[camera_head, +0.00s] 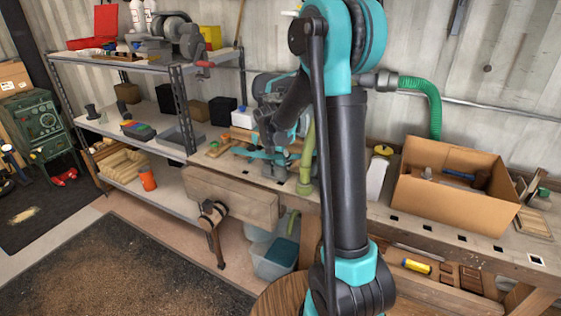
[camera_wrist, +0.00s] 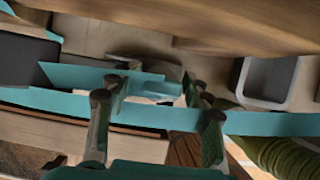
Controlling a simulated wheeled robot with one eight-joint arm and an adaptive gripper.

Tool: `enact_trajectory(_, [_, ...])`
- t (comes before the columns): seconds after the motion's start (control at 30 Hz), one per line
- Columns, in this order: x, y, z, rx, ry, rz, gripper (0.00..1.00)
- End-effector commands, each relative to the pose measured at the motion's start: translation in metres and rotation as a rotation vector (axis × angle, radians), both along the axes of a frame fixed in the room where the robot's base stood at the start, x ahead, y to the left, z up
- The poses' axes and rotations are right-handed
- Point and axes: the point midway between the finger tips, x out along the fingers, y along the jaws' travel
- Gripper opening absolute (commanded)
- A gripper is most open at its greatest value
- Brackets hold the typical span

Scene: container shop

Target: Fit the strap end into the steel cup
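My gripper (camera_wrist: 158,103) shows in the wrist view with its two dark fingers apart. Teal flat strips cross the view around them, and a short teal piece (camera_wrist: 155,88) shows between the fingers; I cannot tell which is the strap end. No finger is clearly closed on anything. A grey, square-mouthed container (camera_wrist: 268,82) at the right of the wrist view may be the steel cup. It is apart from the fingers. In the head view my gripper is low over the bench, partly hidden by my arm, beside teal parts (camera_head: 262,154). The cup is not clear there.
A green ribbed hose (camera_wrist: 285,158) lies right of the fingers, close by. The wooden bench (camera_head: 232,170) carries a cardboard box (camera_head: 445,205) at the right and a white bottle (camera_head: 377,175). A metal shelf (camera_head: 130,125) with several items stands at the left.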

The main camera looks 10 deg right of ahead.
Motion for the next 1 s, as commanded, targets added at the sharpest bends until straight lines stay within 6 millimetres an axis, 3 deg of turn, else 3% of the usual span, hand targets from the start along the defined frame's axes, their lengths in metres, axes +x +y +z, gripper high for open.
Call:
enact_trajectory(0.03, [-0.006,0.0,-0.006,0.002,0.018,-0.002,0.5])
enact_trajectory(0.17, [-0.006,-0.001,-0.005,0.001,0.015,-0.001,0.66])
enact_trajectory(0.57, [-0.006,0.0,0.0,-0.001,0.012,-0.001,0.66])
enact_trajectory(1.0, [-0.024,0.013,0.053,0.001,0.013,-0.001,0.66])
